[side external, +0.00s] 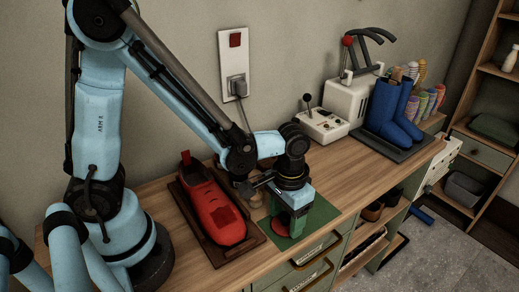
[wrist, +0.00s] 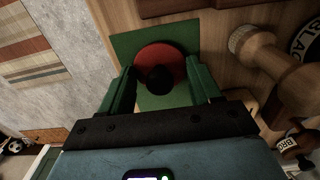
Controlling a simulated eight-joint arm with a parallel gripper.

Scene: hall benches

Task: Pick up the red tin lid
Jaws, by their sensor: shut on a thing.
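The red tin lid (wrist: 174,61) is a round red disc with a black knob, between my gripper's fingers in the wrist view. In the side external view part of the lid (side external: 282,246) shows low by the fingertips. My gripper (side external: 297,225) points down at the bench with its green fingers at the lid's two sides; it also shows in the wrist view (wrist: 160,88). It is shut on the lid. A green mat (side external: 321,212) lies under the lid. I cannot tell whether the lid touches the mat. The fingers hide part of it.
A red shoe (side external: 222,213) on a brown tray (side external: 246,250) stands close left of my gripper. A control box with a lever (side external: 322,127) and blue boots (side external: 388,108) stand farther right. A wooden turned piece (wrist: 270,55) lies near my gripper. Bare bench lies right of the mat.

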